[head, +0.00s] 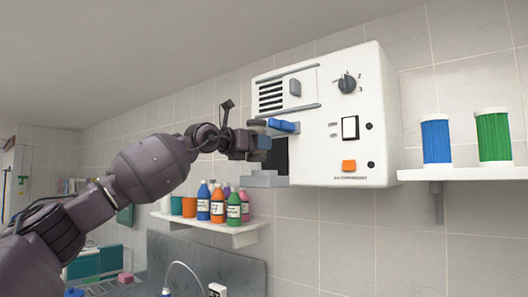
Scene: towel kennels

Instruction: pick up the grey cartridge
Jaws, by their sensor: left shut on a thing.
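The white wall machine (352,125) has a dark opening (281,152) low on its left part. My left gripper (262,143) is at the left of this opening, shut on a small dark grey piece that I take for the grey cartridge (264,143). The jaws hide much of it, and how far it is from the opening is hard to tell. A blue part (284,126) shows just right of the jaws, above the opening. A light grey stepped ledge (264,180) is below the jaws. My right gripper is not in view.
A shelf (240,236) below holds several bottles, one of them green (234,208). The machine carries a knob (347,84) and an orange button (349,166).

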